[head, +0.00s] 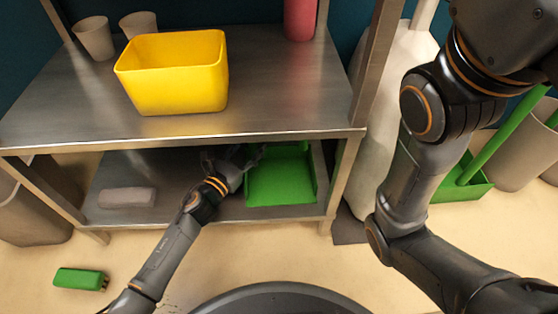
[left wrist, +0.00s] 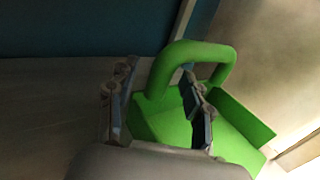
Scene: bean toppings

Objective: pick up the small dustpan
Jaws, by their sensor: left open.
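The small green dustpan (head: 282,180) lies on the lower shelf of the metal table, toward its right end. It also shows in the left wrist view (left wrist: 165,122), with its looped green handle (left wrist: 205,50) rising beyond the fingers. My left gripper (head: 235,162) reaches onto the lower shelf, just left of the dustpan. In the left wrist view my left gripper (left wrist: 160,105) is open. One finger is left of the handle and the other overlaps the handle loop in the picture; whether they touch it I cannot tell. My right gripper is out of view.
A yellow bin (head: 172,75) stands on the upper shelf (head: 275,85), which overhangs my left gripper. A greyish block (head: 127,197) lies on the lower shelf at left. A green brush-like object (head: 80,279) lies on the floor. A table leg (head: 343,180) stands right of the dustpan.

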